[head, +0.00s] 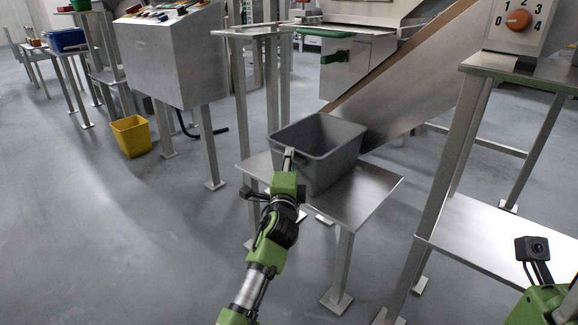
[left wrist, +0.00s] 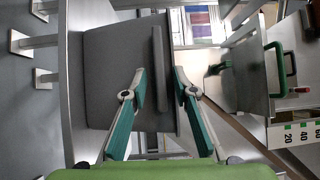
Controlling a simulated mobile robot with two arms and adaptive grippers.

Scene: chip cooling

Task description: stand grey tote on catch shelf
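The grey tote (head: 330,165) stands upright on the low steel catch shelf (head: 368,195), at the foot of a sloping chute. It looks empty as far as I see inside. My left gripper (head: 289,153) is at the tote's near left rim. In the left wrist view, the open fingers of this gripper (left wrist: 159,75) are on either side of the rim of the tote (left wrist: 108,75), with a gap visible between them. Whether a finger touches the wall, I cannot tell. My right arm shows at the lower right corner of the head view, but its gripper is out of frame.
The steel chute (head: 410,75) slopes down behind the tote. A steel table (head: 485,235) stands at right, with a dial box (head: 515,25) above. A yellow bin (head: 131,136) is on the floor at left. Floor at lower left is clear.

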